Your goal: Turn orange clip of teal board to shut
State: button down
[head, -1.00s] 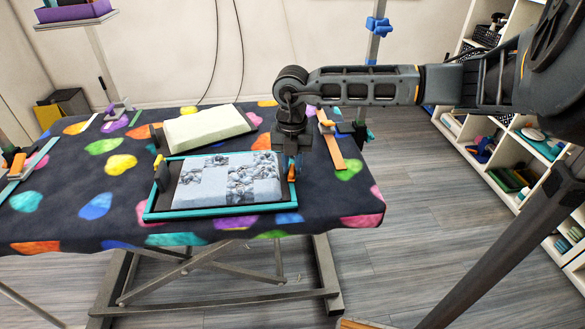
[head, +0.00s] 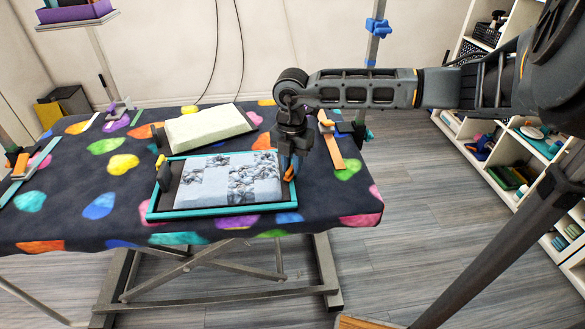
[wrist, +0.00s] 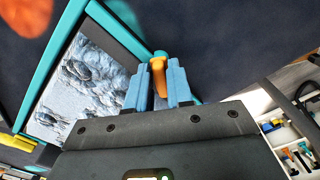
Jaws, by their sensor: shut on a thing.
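The teal board (head: 226,155) lies on the spotted table cloth with a patterned blue-grey pad (head: 215,184) on it. The orange clip (head: 289,172) is at the board's right edge. In the wrist view the orange clip (wrist: 158,76) sits between the blue fingers of my gripper (wrist: 160,85), which are shut on it. In the head view my gripper (head: 290,165) points down at that edge and partly hides the clip. A yellow clip (head: 160,162) is at the board's left edge. The wrist view also shows the board's teal rim (wrist: 56,52).
A cream pad (head: 206,126) lies behind the board. An orange strip (head: 332,145) lies to the right, close to my gripper. Shelves (head: 500,150) stand at the far right. The front left of the table cloth (head: 75,225) is free.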

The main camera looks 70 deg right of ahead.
jog(key=shift+r+m+p, duration=0.1)
jog(key=shift+m+p, duration=0.35)
jog(key=shift+m, duration=0.05)
jog(key=shift+m+p, duration=0.35)
jog(key=shift+m, duration=0.55)
jog(key=shift+m+p, duration=1)
jog(key=shift+m, duration=0.4)
